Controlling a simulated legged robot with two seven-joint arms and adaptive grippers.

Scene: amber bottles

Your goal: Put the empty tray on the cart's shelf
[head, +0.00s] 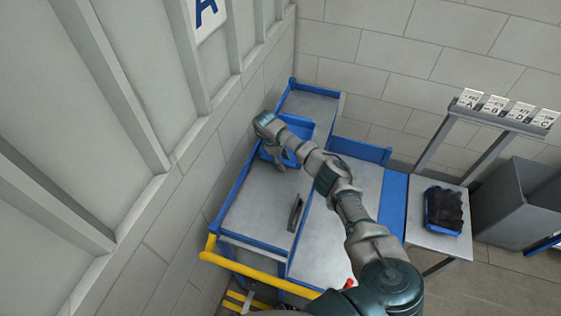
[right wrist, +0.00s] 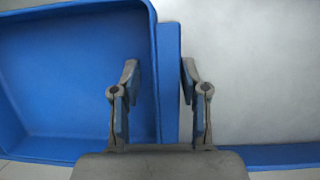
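The empty blue tray (head: 302,128) lies at the far end of the grey, blue-edged cart (head: 252,200) in the head view, partly hidden by my right arm. In the right wrist view the tray (right wrist: 75,75) fills the left side, with a bare floor and raised walls. My right gripper (head: 275,160) is at its near left part. In the right wrist view the two fingers of the right gripper (right wrist: 158,90) are apart, with the tray's side wall in the gap between them. I cannot tell whether they touch it. My left gripper is not in view.
A yellow rail (head: 262,274) crosses the cart's near end. A small dark upright piece (head: 296,213) stands near the middle. A side table (head: 438,240) at right bears a blue tray of dark bottles (head: 445,210). A grey bin (head: 515,205) stands beyond. Walls close off the left and back.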

